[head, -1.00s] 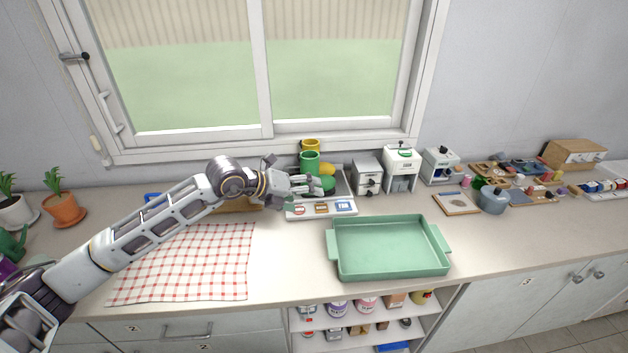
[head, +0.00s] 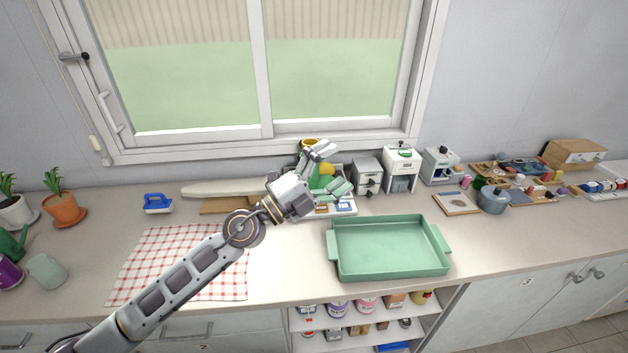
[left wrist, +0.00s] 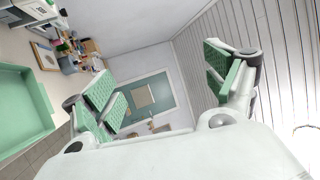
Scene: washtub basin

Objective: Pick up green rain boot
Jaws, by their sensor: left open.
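The green rain boot (head: 302,158) stands on the counter by the window, mostly hidden behind my left gripper; only a green sliver shows in the head view. A yellow boot (head: 311,142) shows just behind it, partly covered. My left gripper (head: 336,171) is open, in front of and above the boots, with its green-padded fingers pointing to the right. In the left wrist view the gripper (left wrist: 165,88) has its fingers spread with nothing between them, and no boot shows there. My right gripper is not in view.
A green tray (head: 390,247) sits on the counter, front right of my gripper. A white tray with small items (head: 346,208) lies below the gripper. Small white-topped boxes (head: 401,170) stand to the right. A checked cloth (head: 150,262) lies left. The window sill is close behind.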

